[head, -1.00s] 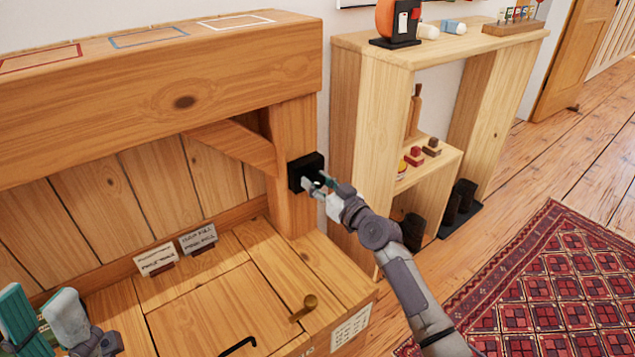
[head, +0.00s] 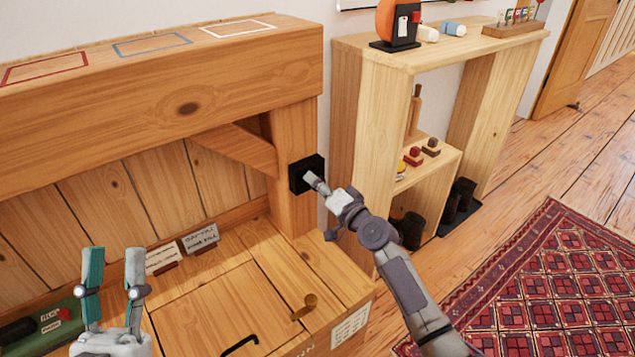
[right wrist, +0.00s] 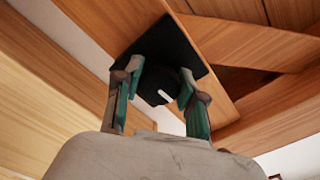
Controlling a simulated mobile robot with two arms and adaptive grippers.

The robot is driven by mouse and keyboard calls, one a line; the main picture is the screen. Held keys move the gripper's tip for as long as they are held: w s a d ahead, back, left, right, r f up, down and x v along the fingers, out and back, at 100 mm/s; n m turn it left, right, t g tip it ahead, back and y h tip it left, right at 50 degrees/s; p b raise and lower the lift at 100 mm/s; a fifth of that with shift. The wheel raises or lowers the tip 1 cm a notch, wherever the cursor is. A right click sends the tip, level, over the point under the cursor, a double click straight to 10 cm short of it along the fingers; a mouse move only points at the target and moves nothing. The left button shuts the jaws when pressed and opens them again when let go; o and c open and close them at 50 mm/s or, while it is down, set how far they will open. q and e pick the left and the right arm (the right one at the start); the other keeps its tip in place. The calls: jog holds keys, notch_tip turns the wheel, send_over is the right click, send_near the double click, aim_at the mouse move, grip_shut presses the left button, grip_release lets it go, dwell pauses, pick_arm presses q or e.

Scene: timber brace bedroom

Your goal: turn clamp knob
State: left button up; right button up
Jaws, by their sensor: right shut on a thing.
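The clamp knob (right wrist: 158,84) is black and round with a white mark, on a square black plate (head: 297,174) fixed to the timber post (head: 294,130). My right gripper (head: 312,179) reaches it from the right; in the right wrist view its teal-lined fingers (right wrist: 158,92) are shut on the knob, one on each side. In the head view the gripper covers most of the knob. My left gripper (head: 112,270) is raised at the lower left, fingers upright and apart, with nothing between them.
A green case (head: 45,328) lies at the left. A wooden shelf (head: 365,120) stands close right of the post.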

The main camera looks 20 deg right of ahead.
jog(key=m+p, duration=0.2)
jog(key=m, duration=0.4)
jog(key=shift+r, duration=0.15)
jog(key=m+p, duration=0.1)
jog(key=m, duration=0.4)
pick_arm(q)
jog(key=w+f+g+y, duration=0.1)
jog(key=f+g, duration=0.4)
jog(key=f, duration=0.2)
jog(key=w+a+f+g+y+p, duration=0.1)
jog(key=w+f+g+y, duration=0.1)
jog(key=f+g, duration=0.3)
jog(key=shift+w+a+f+g+y, duration=0.2)
jog(key=shift+a+f+g+y, duration=0.15)
jog(key=shift+f, duration=1.35)
pick_arm(e)
jog(key=shift+d+m, duration=0.1)
jog(key=shift+m, duration=0.6)
pick_arm(q)
jog(key=shift+d, duration=0.1)
pick_arm(e)
jog(key=o, duration=1.1)
jog(key=shift+o, duration=0.2)
